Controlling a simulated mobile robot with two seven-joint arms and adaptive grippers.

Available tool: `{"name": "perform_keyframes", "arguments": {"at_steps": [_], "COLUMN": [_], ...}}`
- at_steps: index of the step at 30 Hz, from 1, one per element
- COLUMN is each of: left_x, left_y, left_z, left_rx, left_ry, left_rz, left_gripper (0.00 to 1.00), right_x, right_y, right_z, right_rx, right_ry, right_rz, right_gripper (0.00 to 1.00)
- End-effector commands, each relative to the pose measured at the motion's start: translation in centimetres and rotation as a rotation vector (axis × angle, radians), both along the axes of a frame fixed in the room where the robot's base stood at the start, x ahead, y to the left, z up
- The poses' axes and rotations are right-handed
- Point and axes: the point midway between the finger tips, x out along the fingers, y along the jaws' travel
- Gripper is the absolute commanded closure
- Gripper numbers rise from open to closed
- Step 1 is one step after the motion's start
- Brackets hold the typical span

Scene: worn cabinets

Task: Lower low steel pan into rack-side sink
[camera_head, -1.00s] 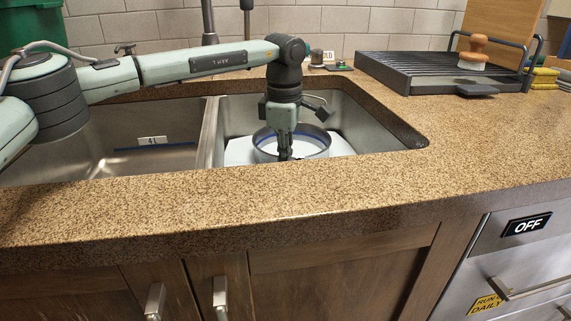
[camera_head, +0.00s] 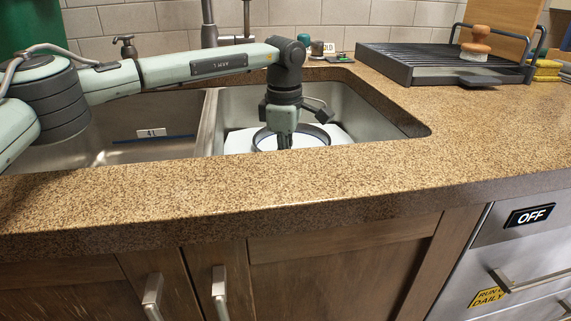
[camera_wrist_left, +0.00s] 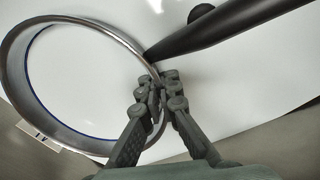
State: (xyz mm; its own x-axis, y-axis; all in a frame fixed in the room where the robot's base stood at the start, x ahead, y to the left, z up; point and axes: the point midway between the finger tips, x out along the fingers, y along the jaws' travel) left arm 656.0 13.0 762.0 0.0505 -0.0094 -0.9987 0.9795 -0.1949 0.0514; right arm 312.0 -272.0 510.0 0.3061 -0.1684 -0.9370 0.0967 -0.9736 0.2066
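The low steel pan (camera_head: 308,138) is down inside the right, rack-side sink basin (camera_head: 370,113), its near edge hidden by the counter. In the left wrist view the pan (camera_wrist_left: 18,72) shows as a round steel wall with a blue line inside and a black handle (camera_wrist_left: 225,28). My left gripper (camera_head: 284,143) reaches down into this basin. In the wrist view its fingers (camera_wrist_left: 163,88) are closed on the pan's rim beside the handle. White surface lies around and below the pan; I cannot tell whether the pan touches it. My right gripper is not in view.
A divider (camera_head: 208,125) separates the left basin (camera_head: 140,140), labelled 4L, from the right one. A dark rack (camera_head: 420,65) with a brush (camera_head: 475,42) stands on the counter at the back right. The front counter (camera_head: 330,175) is clear.

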Motion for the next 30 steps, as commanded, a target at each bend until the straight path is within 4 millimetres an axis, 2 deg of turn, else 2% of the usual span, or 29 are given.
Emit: {"name": "perform_keyframes", "arguments": {"at_steps": [4, 11, 12, 20, 26, 30], "left_x": [0.1, 0.1, 0.0, -0.1, -0.1, -0.2], "left_y": [0.0, 0.0, 0.0, 0.0, 0.0, 0.0], "left_z": [-0.2, -0.2, -0.2, -0.4, 1.8, 4.8], "left_rx": [-0.003, -0.002, -0.001, 0.002, 0.000, -0.002], "left_ry": [-0.004, -0.003, -0.002, 0.003, -0.002, -0.004], "left_rz": [0.000, 0.000, 0.000, 0.000, 0.000, 0.000], "left_gripper": [1.00, 0.72, 0.71, 0.71, 0.71, 0.71], "right_x": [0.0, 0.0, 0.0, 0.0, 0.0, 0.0], "right_y": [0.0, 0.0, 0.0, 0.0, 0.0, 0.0], "right_z": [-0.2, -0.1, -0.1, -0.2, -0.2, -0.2], "right_rx": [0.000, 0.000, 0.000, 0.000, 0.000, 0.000], "right_ry": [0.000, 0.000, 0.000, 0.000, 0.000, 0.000], "right_rz": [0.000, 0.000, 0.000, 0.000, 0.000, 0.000], "right_gripper": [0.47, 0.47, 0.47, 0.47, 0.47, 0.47]}}
